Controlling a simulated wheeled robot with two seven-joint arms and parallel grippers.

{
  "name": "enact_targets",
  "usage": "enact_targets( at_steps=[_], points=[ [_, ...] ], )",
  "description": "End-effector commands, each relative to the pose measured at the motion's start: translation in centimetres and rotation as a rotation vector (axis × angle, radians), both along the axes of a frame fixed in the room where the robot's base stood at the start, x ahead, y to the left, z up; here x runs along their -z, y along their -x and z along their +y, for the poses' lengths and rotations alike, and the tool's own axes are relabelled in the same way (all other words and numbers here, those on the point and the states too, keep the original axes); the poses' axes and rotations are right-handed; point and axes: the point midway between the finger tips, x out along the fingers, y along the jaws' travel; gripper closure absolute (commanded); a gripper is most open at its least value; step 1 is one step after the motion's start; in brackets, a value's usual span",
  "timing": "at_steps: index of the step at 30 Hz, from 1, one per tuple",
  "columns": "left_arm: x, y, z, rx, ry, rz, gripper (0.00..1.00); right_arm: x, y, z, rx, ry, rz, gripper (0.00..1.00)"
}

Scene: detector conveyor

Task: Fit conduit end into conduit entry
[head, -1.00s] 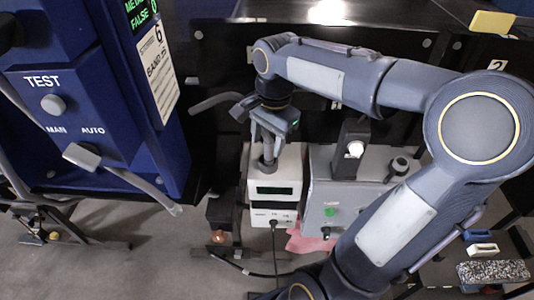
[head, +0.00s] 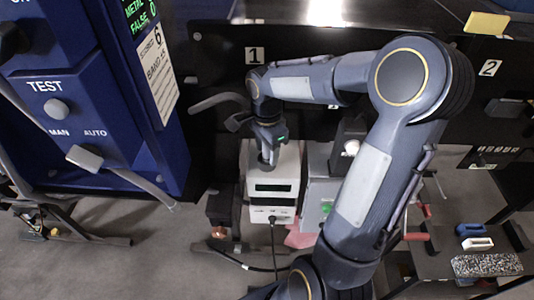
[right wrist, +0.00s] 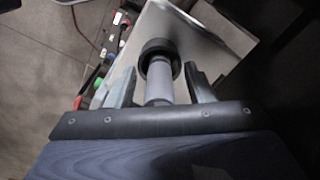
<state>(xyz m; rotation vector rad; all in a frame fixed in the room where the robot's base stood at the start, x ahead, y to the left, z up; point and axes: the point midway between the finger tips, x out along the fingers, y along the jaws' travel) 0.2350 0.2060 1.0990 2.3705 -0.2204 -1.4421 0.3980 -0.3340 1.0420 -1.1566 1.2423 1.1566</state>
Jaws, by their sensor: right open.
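My right gripper (head: 268,149) points down over the white box (head: 272,190) with a dark display. In the right wrist view its two fingers (right wrist: 158,88) are spread on either side of a grey cylinder, which looks like the conduit end (right wrist: 159,85). A thick black ring (right wrist: 158,47) surrounds the cylinder's far end. I cannot tell whether this ring is the conduit entry, or how deep the cylinder sits in it. Gaps show between the fingers and the cylinder. My left gripper is not in view.
A grey box (head: 317,206) stands right of the white box, partly hidden by my right arm. A blue test panel (head: 75,115) fills the upper left. A curved grey bar (head: 214,101) juts out left of my right wrist. A black cable (head: 273,245) hangs from the white box.

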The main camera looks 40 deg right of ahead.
Motion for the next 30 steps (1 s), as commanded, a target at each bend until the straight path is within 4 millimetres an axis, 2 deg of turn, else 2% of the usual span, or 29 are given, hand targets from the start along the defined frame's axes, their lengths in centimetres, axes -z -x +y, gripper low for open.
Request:
enact_targets(
  at_steps=[4,15,25,30],
  points=[
    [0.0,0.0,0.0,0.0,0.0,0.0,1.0,0.0,0.0,0.0,0.0,0.0,0.0,0.52],
    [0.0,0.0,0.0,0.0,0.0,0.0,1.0,0.0,0.0,0.0,0.0,0.0,0.0,1.0],
    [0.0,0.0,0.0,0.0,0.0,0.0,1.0,-0.3,0.0,0.0,0.001,0.0,-0.002,1.0],
    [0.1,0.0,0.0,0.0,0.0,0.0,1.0,-1.5,-0.1,0.0,0.002,0.001,-0.004,1.0]
  ],
)
